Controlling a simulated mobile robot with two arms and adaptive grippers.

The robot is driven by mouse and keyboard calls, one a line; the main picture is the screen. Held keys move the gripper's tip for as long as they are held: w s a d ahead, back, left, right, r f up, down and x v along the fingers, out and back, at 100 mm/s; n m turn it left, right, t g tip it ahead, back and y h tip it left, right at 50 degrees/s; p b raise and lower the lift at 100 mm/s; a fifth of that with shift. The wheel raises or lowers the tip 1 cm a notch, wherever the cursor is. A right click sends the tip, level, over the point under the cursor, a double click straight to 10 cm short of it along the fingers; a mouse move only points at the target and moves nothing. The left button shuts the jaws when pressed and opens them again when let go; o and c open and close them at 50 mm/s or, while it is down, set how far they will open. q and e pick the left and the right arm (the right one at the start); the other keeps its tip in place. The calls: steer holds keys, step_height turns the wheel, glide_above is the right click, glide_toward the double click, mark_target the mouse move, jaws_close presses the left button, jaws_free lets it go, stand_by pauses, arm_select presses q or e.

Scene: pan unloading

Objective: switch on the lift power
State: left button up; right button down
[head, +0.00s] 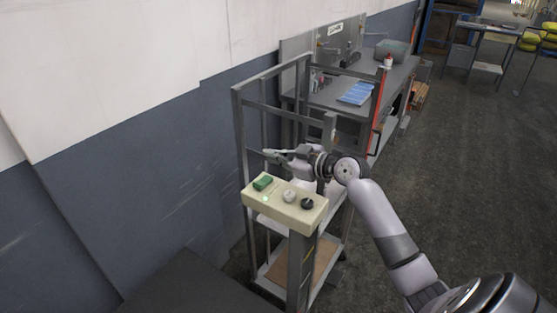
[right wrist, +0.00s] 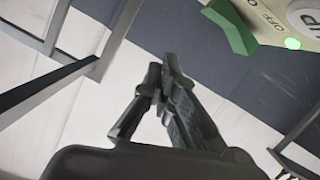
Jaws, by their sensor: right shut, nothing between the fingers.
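The cream control box (head: 277,207) stands on a grey post in the middle of the head view. It carries a green switch (head: 263,183), a small bright green light (head: 265,199), a white button (head: 289,196) and a black button (head: 307,203). In the right wrist view the green switch (right wrist: 234,27) is at the top right, near the letters "OFF", the glowing light (right wrist: 205,43) and the white "UP" button (right wrist: 308,20). My right gripper (head: 268,154) is shut and empty, just beyond the box and apart from the switch. My left gripper is out of view.
A grey metal lift frame (head: 240,130) rises behind the box. A workbench (head: 385,85) with a blue sheet (head: 357,93) stands beyond it. The blue and white wall (head: 140,180) is close on the left. Open floor (head: 460,170) lies to the right.

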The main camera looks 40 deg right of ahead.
steer(key=s, duration=0.1)
steer(key=s+d+b, duration=0.1)
steer(key=s, duration=0.1)
steer(key=s+d, duration=0.1)
steer(key=shift+s+d, duration=0.1)
steer(key=shift+s, duration=0.05)
steer(key=v, duration=0.1)
steer(key=b+v, duration=0.1)
steer(key=v, duration=0.1)
steer(key=b+v, duration=0.1)
steer(key=v, duration=0.1)
steer(key=shift+r, duration=0.35)
